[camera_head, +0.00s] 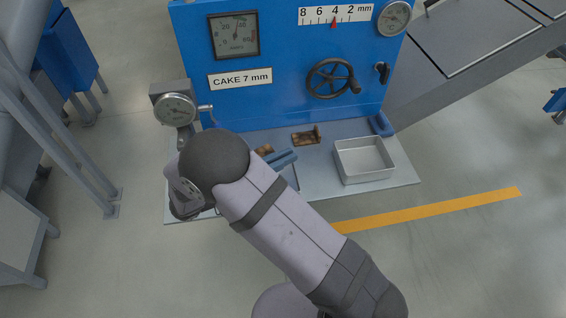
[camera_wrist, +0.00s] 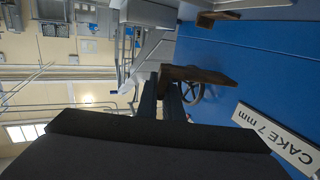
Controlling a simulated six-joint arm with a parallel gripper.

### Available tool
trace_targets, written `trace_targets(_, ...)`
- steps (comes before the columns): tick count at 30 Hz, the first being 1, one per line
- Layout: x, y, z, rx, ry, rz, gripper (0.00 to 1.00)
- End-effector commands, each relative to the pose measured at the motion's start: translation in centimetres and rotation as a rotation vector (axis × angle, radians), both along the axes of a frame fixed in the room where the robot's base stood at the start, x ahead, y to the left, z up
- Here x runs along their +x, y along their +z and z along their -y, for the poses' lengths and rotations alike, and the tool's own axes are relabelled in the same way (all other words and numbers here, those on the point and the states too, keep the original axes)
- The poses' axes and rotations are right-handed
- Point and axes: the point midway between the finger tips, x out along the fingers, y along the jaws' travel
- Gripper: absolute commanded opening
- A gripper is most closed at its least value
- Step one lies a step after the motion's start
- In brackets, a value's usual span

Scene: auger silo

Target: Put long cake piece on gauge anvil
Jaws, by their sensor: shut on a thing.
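A brown, flat cake piece (camera_wrist: 208,75) is between the tips of my gripper (camera_wrist: 164,82) in the wrist view. My gripper is shut on it, and the piece sticks out towards the blue panel. In the head view my arm hides most of the gripper; blue-grey bars that look like its fingers (camera_head: 283,160) show past the arm. The dial gauge (camera_head: 176,110) stands at the shelf's left end, left of the fingers. Its anvil is hidden or too small to make out. A speckled brown piece (camera_head: 264,149) shows beside my arm; I cannot tell if it is the held one.
A brown L-shaped piece (camera_head: 303,138) is near the panel's foot. An empty metal tray (camera_head: 365,177) stands on the shelf's right side. The blue panel (camera_head: 290,101) rises behind, with a handwheel (camera_head: 333,78) sticking out. Bare shelf (camera_head: 210,217) shows at the front left.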

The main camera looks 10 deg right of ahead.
Motion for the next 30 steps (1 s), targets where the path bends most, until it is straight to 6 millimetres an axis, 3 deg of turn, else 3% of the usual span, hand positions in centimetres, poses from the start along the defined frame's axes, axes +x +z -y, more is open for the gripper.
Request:
trace_targets(8,0.1,-0.1,0.0,-0.001,-0.001,0.000,0.00)
trace_targets(15,1.6,-2.8,0.2,-0.007,0.154,-0.009,0.00)
trace_targets(22,-0.5,-3.2,3.1,-0.005,0.275,-0.009,0.00)
trace_targets(30,-2.5,-1.6,5.2,0.000,0.280,-0.001,0.00)
